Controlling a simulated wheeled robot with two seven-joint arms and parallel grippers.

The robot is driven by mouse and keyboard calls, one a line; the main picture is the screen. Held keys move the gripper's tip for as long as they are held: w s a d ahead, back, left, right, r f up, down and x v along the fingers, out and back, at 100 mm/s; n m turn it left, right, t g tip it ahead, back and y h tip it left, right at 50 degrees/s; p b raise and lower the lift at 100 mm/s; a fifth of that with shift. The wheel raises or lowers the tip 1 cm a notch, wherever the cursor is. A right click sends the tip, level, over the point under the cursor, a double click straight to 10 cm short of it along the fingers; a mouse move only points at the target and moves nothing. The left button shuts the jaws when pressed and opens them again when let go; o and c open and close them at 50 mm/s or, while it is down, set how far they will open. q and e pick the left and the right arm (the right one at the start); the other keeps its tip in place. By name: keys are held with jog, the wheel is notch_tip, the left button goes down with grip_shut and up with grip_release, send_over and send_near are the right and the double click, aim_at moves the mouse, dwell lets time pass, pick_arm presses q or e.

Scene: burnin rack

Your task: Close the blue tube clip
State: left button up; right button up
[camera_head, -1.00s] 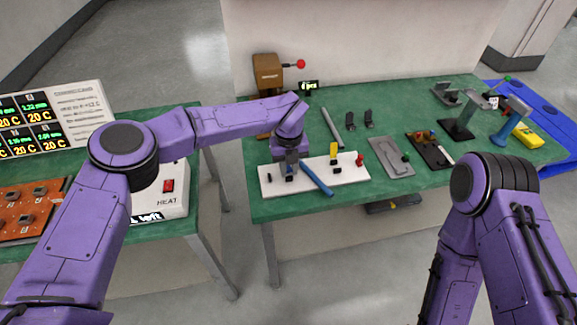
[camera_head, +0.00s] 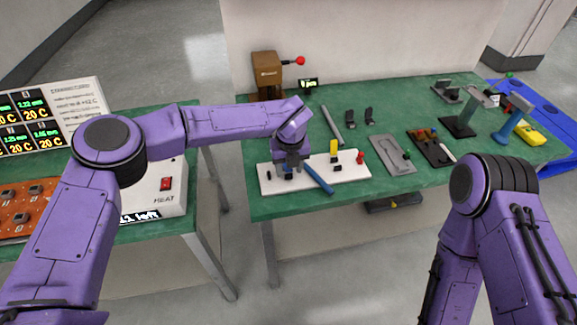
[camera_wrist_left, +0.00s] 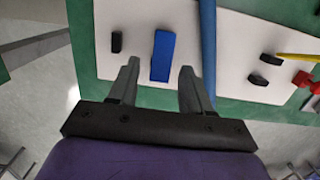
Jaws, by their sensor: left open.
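A white board (camera_head: 346,174) lies at the front left of the green bench; it also shows in the left wrist view (camera_wrist_left: 119,19). A short blue block (camera_wrist_left: 163,55), which looks like the blue tube clip, lies on the board. A long blue bar (camera_head: 318,179) runs beside it and past the board's front edge; it also shows in the left wrist view (camera_wrist_left: 208,35). My left gripper (camera_head: 289,169) is open above the board. In the wrist view its fingers (camera_wrist_left: 157,80) stand on either side of the blue block's near end, apart from it. My right gripper is out of view.
A small black block (camera_wrist_left: 117,42) sits left of the blue one. A yellow lever (camera_head: 334,149) stands upright and a red knob (camera_head: 360,158) sits at the board's right. A grey plate fixture (camera_head: 392,155) and other fixtures stand farther right. A wooden box (camera_head: 267,72) is behind.

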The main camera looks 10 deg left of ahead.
pick_arm(q)
notch_tip(320, 180, up, 10)
jog(key=s+b, duration=0.1)
jog(key=b, duration=0.1)
jog(key=shift+d+r, duration=0.2)
jog(key=shift+r, duration=0.05)
jog(key=shift+s, duration=0.1)
